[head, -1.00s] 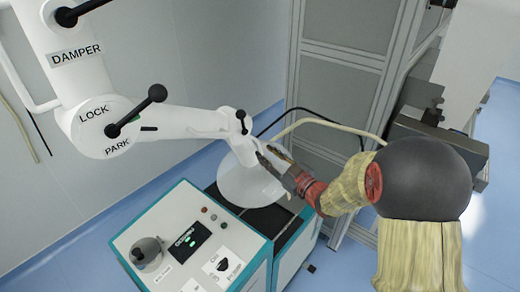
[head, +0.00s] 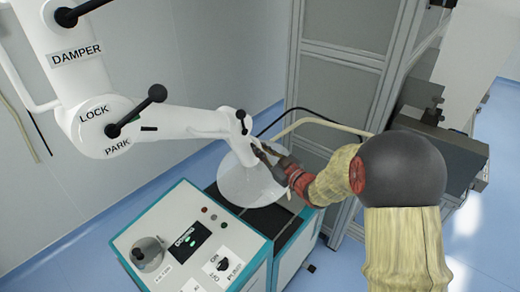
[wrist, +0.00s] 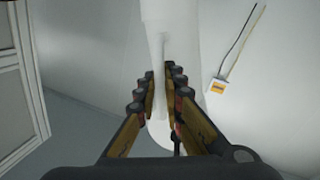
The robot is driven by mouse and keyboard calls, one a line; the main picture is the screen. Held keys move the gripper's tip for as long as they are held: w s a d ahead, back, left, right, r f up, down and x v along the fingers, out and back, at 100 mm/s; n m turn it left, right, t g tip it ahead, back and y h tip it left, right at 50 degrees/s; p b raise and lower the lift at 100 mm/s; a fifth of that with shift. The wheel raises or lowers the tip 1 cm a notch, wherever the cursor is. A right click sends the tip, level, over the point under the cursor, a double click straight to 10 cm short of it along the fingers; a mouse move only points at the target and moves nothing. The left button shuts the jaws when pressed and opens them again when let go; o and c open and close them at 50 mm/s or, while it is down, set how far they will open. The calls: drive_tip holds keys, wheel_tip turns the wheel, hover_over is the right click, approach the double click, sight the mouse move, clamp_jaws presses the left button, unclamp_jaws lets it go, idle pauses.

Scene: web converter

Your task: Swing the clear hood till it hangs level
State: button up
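The clear hood (head: 243,184) is a see-through dome at the end of the white jointed arm (head: 185,121). In the head view it hangs tilted over the dark top of the teal-edged machine. My gripper (head: 258,148) is at the hood's upper right, by the white end joint (head: 236,124). In the wrist view my gripper (wrist: 159,76) has its two fingers close together, with a thin pale part of the hood (wrist: 159,92) between them. The fingers appear closed on this part. The exact contact is small and partly hidden.
The teal-edged machine (head: 190,245) with a knob and display stands below the hood. A framed grey cabinet (head: 335,100) rises behind my arm. A beige hose (head: 310,122) and black cable run behind the gripper. Black levers (head: 155,93) stick out of the white arm.

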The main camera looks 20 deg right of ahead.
clamp_jaws()
idle(0.3)
drive_tip(key=shift+a, duration=0.1)
drive_tip(key=shift+s+a+f+m+g+p, duration=0.1)
drive_tip(key=shift+s+a+f+m+p, duration=0.2)
drive_tip(key=shift+m, duration=0.25)
drive_tip(key=shift+s+a+f+m+g+p, duration=0.1)
drive_tip(key=shift+s+a+m, duration=0.15)
drive_tip(key=shift+a+m, duration=0.25)
drive_tip(key=shift+s+a+f+m+g+p, duration=0.15)
drive_tip(key=shift+s+a+m+p, duration=0.1)
drive_tip(key=shift+m, duration=0.4)
drive_tip(key=shift+o, duration=2.3)
unclamp_jaws()
drive_tip(key=shift+o, duration=0.2)
drive_tip(key=v, duration=1.2)
